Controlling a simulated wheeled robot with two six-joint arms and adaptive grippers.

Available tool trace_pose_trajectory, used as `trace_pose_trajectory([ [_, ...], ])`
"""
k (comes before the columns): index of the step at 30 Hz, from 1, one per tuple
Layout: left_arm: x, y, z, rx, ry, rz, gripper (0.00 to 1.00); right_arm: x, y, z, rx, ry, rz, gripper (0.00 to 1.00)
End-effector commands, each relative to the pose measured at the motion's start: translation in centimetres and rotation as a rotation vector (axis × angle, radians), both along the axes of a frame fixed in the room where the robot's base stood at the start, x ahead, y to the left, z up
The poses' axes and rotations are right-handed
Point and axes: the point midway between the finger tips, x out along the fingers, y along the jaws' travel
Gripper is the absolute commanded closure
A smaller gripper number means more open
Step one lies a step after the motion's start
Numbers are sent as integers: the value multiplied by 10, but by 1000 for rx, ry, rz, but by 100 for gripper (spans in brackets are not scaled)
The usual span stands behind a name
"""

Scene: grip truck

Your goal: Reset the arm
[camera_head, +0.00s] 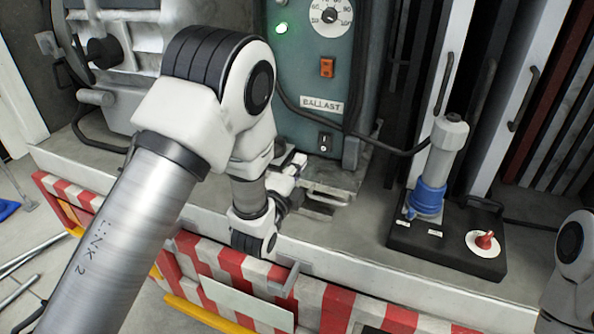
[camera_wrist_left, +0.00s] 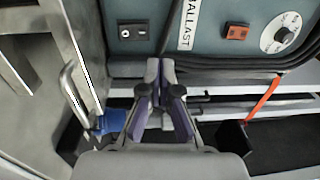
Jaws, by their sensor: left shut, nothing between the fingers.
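My left arm comes in from the left in the head view and reaches across to the front of the grey-green BALLAST box (camera_head: 318,60). My left gripper (camera_head: 298,164) is just below the box's lower front, partly hidden by my own wrist. In the left wrist view the gripper's two fingers (camera_wrist_left: 160,68) are together and empty. They point at the lower edge of the BALLAST box, apart from its black rocker switch (camera_wrist_left: 132,30); I cannot tell the exact gap. A part of my right arm shows at the right edge of the head view, but its gripper does not show.
A white cylinder with a blue collar (camera_head: 427,200) stands on a black base with a red knob (camera_head: 484,241), right of the box. A red-white striped edge (camera_head: 340,306) runs along the front.

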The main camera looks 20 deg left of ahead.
Motion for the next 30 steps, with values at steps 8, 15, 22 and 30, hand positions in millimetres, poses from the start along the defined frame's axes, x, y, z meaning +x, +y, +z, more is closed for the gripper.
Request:
trace_pose_trajectory([
  [8, -5, 0, 2, 0, 0, 0, 100, 0, 0, 0, 0, 1, 0, 60],
  [15, -5, 0, 0, 0, 2, 0, 100, 0, 0, -1, 0, 0, 0, 60],
  [22, -32, 15, -92, -19, 183, 31, 100, 0, 0, -1, 0, 1, 0, 60],
  [30, -181, 41, -281, -415, 861, 235, 100, 0, 0, 0, 0, 0, 0, 60],
])
